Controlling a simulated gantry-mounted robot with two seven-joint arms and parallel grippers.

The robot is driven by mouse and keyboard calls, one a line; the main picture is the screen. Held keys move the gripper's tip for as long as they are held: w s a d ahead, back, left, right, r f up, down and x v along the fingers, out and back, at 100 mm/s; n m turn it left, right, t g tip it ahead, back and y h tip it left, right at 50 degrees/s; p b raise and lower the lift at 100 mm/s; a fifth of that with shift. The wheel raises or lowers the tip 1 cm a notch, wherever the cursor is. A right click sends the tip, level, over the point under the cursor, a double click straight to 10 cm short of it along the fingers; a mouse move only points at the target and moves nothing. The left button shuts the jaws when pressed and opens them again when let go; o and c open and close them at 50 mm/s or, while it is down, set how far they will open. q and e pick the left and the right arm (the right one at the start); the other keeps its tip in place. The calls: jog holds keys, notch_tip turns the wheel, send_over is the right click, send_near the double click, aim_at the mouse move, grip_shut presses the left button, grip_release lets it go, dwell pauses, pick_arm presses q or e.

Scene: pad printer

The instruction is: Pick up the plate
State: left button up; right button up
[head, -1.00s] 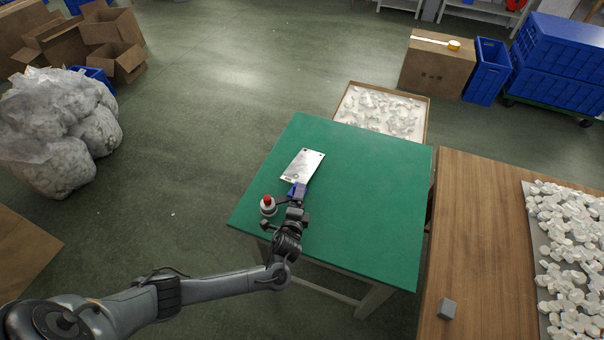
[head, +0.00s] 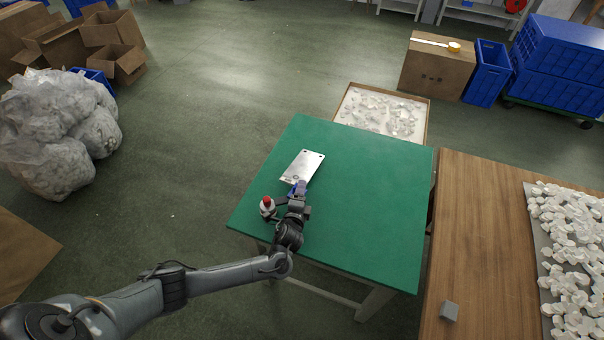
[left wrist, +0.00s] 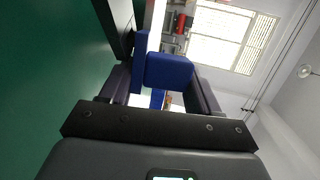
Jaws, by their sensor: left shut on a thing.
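The plate (head: 303,164) is a thin silver-white rectangle with small dark holes near its edges. It is at the far left part of the green table (head: 375,190). My left gripper (head: 297,189) is at its near end, with blue fingertips shut on that end. In the left wrist view the blue fingertips (left wrist: 157,72) close on a thin pale strip, the plate (left wrist: 155,25) seen nearly edge-on. The fingers hide the plate's near edge. I cannot tell whether the plate is clear of the table. My right gripper is not in view.
A wooden table (head: 475,240) with a grey block (head: 448,310) and a heap of white parts (head: 570,250) is at right. A shallow box (head: 381,112) lies behind the green table. The green table's right side is clear.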

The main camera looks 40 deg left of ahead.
pick_arm(q)
jog(key=shift+r, duration=0.2)
notch_tip(320, 180, up, 4)
jog(key=shift+f+p, duration=0.1)
jog(key=shift+p, duration=0.65)
jog(key=d+r+p, duration=0.2)
jog(key=d+r, duration=0.4)
jog(key=d, duration=0.4)
jog(key=s+a+f, duration=0.2)
jog(key=s, duration=0.6)
jog(key=shift+s+d+r+m+t+h+p, duration=0.3)
jog(key=shift+s+d+r+m+h+p, duration=0.85)
jog(key=shift+r+p, duration=3.6)
jog(key=shift+s+d+r+m+t+h+p, duration=0.3)
jog(key=shift+s+d+r+m+h+p, duration=0.85)
jog(key=shift+r+p, duration=3.65)
jog(key=shift+s+d+r+m+t+h+p, duration=0.3)
jog(key=shift+s+d+r+m+h+p, duration=0.85)
jog(key=shift+r+p, duration=3.6)
jog(key=shift+w+d+r+n+h+b, duration=0.2)
jog(key=shift+d+r+n+b, duration=0.1)
jog(key=shift+r+b, duration=0.35)
jog(key=shift+w+d+r+n+h+b, duration=0.1)
jog(key=shift+w+d+r+n+b, duration=0.15)
jog(key=shift+r+b, duration=0.35)
